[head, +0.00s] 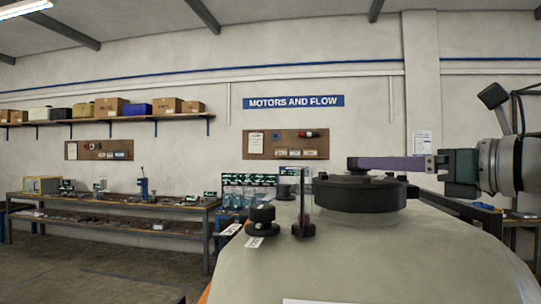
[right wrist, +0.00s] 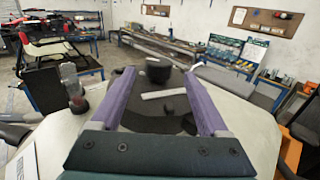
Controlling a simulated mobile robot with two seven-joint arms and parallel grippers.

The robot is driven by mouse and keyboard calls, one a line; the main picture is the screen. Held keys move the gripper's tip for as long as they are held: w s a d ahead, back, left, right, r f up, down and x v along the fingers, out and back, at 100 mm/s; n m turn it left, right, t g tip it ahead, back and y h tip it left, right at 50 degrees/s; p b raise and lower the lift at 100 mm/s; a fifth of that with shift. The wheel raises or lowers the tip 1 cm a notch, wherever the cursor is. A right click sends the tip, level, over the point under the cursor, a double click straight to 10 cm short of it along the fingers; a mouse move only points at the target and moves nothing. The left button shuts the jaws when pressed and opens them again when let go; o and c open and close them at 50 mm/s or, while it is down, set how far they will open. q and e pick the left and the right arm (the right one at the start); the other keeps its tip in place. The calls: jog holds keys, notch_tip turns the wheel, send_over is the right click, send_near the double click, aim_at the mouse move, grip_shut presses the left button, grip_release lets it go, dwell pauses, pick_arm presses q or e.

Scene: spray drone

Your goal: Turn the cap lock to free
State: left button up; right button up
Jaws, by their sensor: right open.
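A wide black cap (head: 360,195) sits on top of the large pale tank (head: 425,240). My right gripper (head: 352,163) comes in from the right with its purple fingers level, just above the cap. In the right wrist view the open fingers (right wrist: 158,72) straddle the dark cap (right wrist: 165,115), with nothing gripped. A pale bar (right wrist: 163,94) lies across it. A black knob (head: 262,214) stands on the tank left of the cap, with a small white label beside it. An upright clear piece on a black base (head: 304,229) stands between. I cannot tell which part is the cap lock. My left gripper is not in view.
A workbench (head: 130,202) with tools and small devices runs along the wall at the left. A shelf (head: 100,120) of boxes hangs above it. A "MOTORS AND FLOW" sign (head: 293,102) is on the back wall. The floor at the left is clear.

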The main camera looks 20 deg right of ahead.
jog(key=shift+w+a+r+p, duration=0.15)
jog(key=shift+w+r+p, duration=0.15)
jog(key=shift+w, duration=0.15)
jog(key=p+x, duration=0.1)
jog(key=x, duration=0.1)
jog(key=shift+w+a+f, duration=0.1)
jog(key=shift+w+f, duration=0.05)
jog(key=shift+w, duration=0.2)
jog(key=shift+p+x, duration=0.35)
jog(key=shift+x, duration=0.6)
jog(key=shift+f, duration=0.15)
